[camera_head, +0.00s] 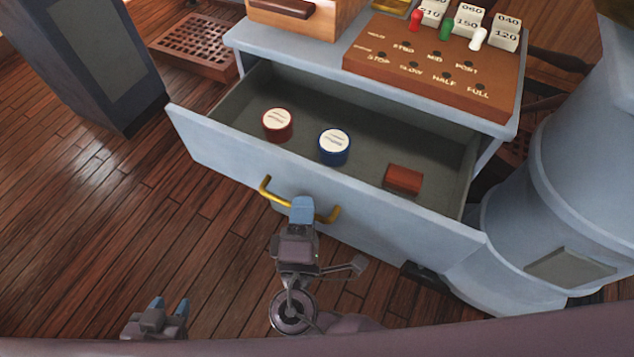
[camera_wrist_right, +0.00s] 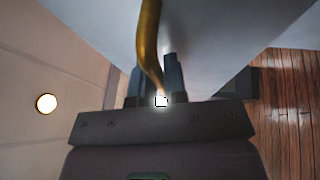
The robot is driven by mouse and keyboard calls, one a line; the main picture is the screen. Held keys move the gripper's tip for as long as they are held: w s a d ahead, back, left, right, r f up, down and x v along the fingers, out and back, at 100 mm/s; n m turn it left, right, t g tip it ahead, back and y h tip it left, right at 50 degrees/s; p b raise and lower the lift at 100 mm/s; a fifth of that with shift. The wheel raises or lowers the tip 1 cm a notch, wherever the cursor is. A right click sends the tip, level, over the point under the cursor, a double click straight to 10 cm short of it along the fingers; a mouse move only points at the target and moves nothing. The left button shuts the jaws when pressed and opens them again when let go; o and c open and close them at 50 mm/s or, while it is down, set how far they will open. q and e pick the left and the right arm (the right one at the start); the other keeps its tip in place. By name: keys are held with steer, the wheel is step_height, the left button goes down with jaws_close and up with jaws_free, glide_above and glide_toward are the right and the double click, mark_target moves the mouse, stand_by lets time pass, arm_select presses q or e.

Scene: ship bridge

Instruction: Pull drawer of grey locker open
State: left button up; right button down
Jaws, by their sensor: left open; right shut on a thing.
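The grey locker (camera_head: 290,52) stands with its drawer (camera_head: 195,142) pulled well out towards me. Inside the drawer lie a red-rimmed round tin (camera_head: 278,124), a blue-rimmed round tin (camera_head: 334,147) and a small red-brown block (camera_head: 403,179). A brass handle (camera_head: 266,190) is on the drawer front. My right gripper (camera_head: 302,210) is shut on the handle near its middle. In the right wrist view the handle (camera_wrist_right: 150,40) runs between the fingers (camera_wrist_right: 155,80). My left gripper (camera_head: 170,308) is open and empty, low over the floor, apart from the locker.
A wooden panel (camera_head: 430,85) with pegs and number blocks (camera_head: 468,22) sits on the locker top beside a wooden box (camera_head: 325,18). A pale blue column (camera_head: 580,170) stands close right of the drawer. A dark cabinet (camera_head: 85,60) stands far left. Floor left of the drawer is clear.

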steer(key=s+a, duration=0.2)
steer(key=s, duration=0.1)
steer(key=shift+s, duration=0.2)
steer(key=c, duration=1.5)
jaws_free()
steer(key=shift+o, duration=0.2)
steer(key=shift+r, duration=0.1)
